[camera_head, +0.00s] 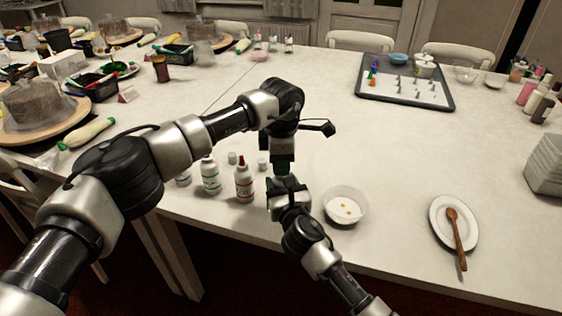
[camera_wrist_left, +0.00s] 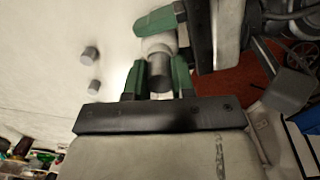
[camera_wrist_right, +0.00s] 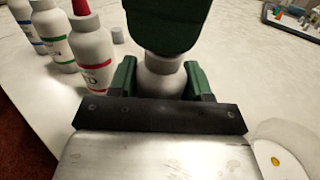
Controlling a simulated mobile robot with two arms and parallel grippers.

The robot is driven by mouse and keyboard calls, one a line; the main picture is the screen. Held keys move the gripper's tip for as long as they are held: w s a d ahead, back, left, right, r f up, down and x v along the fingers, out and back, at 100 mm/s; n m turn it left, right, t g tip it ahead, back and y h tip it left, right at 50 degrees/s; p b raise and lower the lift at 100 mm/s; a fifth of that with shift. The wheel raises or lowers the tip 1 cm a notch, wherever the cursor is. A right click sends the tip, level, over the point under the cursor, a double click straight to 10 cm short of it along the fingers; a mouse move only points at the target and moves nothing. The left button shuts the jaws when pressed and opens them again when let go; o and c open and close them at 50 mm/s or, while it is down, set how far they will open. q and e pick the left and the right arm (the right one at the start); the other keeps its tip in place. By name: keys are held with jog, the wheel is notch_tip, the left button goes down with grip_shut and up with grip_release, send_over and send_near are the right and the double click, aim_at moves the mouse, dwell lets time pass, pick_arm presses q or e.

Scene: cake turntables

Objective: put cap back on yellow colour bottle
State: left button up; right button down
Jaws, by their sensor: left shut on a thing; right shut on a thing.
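My left gripper (camera_head: 282,166) points down from above and is shut on a small grey cap (camera_wrist_left: 160,76). My right gripper (camera_head: 279,184) is right below it, shut on a white bottle (camera_wrist_right: 163,78). In the left wrist view the cap lines up with the top of the white bottle (camera_wrist_left: 158,44); I cannot tell whether it is seated or just touching. In the right wrist view the left gripper's green finger (camera_wrist_right: 165,25) hides the bottle's top. The bottle's label colour is hidden. A white bowl (camera_head: 345,219) with yellow drops stands to the right.
A bottle with a red nozzle (camera_head: 244,183), a green-labelled bottle (camera_head: 210,176) and another bottle (camera_head: 183,178) stand close on the left. Two loose grey caps (camera_head: 232,158) (camera_head: 262,164) lie behind them. The middle table is clear.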

pick_arm(q)
jog(key=m, duration=0.4)
jog(key=shift+m, duration=0.4)
jog(key=m, duration=0.6)
jog(key=shift+m, duration=0.3)
jog(key=m, duration=0.6)
jog(key=shift+m, duration=0.3)
jog(key=m, duration=0.5)
jog(key=shift+m, duration=0.3)
jog(key=o, duration=1)
jog(key=shift+c, duration=0.2)
jog(key=shift+r, duration=0.1)
notch_tip(320, 180, up, 12)
